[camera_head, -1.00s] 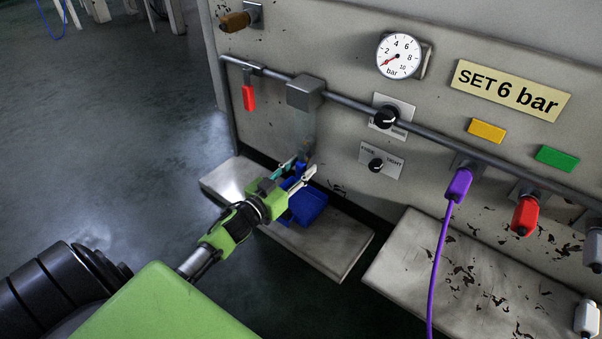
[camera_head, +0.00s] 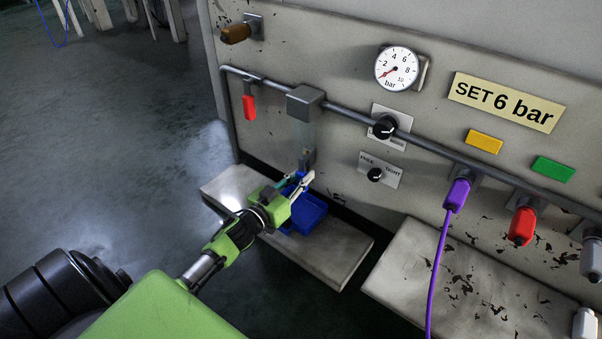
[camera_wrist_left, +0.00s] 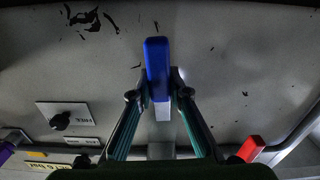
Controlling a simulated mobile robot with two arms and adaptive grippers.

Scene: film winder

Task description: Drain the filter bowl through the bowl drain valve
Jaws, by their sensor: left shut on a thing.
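The filter bowl (camera_head: 306,135) is a clear cup under a grey block (camera_head: 305,98) on the panel's pipe. A dark fitting (camera_head: 307,158) sits at its bottom. My left gripper (camera_head: 299,179) is just below that fitting, its fingers close together. In the left wrist view the fingers (camera_wrist_left: 157,92) are shut on a blue handle (camera_wrist_left: 158,68), which stands up between them. I take it to be the drain valve's handle; its joint to the bowl is hidden. A blue tray (camera_head: 308,214) lies below, partly behind the gripper. My right gripper is not in view.
A red lever (camera_head: 249,107) hangs from the pipe at the left. The gauge (camera_head: 398,69) reads low, near 2. Black knobs (camera_head: 384,127) and coloured plugs are on the panel to the right. A pale ledge (camera_head: 335,258) carries the tray; open floor lies left.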

